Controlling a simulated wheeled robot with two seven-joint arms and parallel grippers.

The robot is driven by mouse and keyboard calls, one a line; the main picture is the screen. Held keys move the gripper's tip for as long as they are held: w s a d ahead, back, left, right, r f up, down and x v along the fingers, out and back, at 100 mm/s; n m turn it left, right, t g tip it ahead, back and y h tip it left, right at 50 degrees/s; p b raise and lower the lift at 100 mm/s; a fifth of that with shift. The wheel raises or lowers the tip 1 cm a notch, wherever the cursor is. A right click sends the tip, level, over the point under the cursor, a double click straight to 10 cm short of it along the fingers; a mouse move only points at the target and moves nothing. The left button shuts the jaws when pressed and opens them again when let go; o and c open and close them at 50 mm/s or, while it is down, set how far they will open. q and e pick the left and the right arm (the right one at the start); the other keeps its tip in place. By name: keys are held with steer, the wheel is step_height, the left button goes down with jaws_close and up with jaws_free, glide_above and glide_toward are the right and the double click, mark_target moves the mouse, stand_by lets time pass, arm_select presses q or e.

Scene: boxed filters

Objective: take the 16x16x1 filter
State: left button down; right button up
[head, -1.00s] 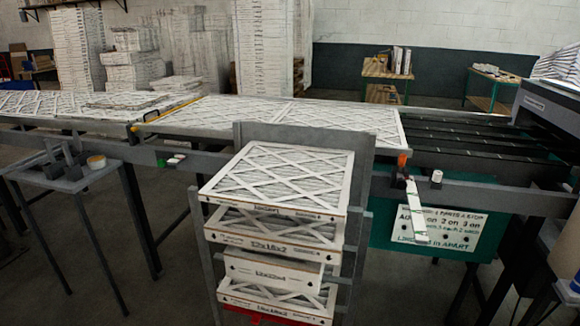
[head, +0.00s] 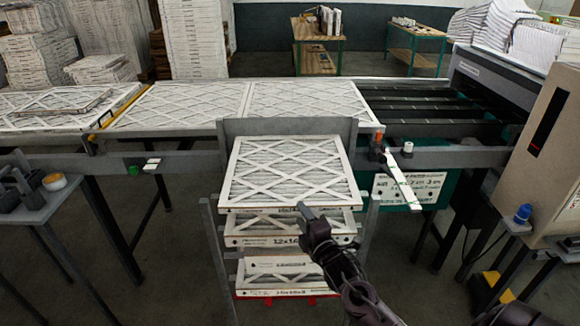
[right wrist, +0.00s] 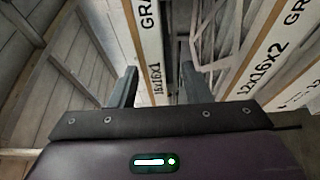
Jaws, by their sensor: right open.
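The top filter (head: 288,172), square with a white frame and crossed strips, lies flat on the stack in the grey rack. In the right wrist view its front edge reads 16x16x1 (right wrist: 149,45). My right gripper (head: 304,209) is at that front edge, toward its right half. In the right wrist view the open jaws (right wrist: 160,85) have this edge between them, nearer the left finger; whether the fingers overlap it in depth is unclear. The filter below (head: 262,241) reads 12x16x2 in the right wrist view (right wrist: 262,68). My left gripper is out of view.
More boxed filters (head: 275,285) sit lower in the rack, with grey side posts (head: 212,245). Behind is a conveyor with large filters (head: 306,103). A white strip (head: 402,182) juts out right of the rack. A small table (head: 30,210) stands left.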

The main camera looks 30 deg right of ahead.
mark_target(290, 199)
steer(key=w+p, duration=0.1)
steer(key=w, duration=0.3)
steer(key=w+p, duration=0.1)
steer(key=w, duration=0.1)
steer(key=shift+w+d+r+p, duration=0.1)
steer(key=shift+w+r+p, duration=0.15)
steer(key=shift+r+p, duration=0.1)
steer(key=shift+w+d+f, duration=0.1)
steer(key=shift+w+f, duration=0.05)
steer(key=shift+w, duration=0.2)
jaws_close()
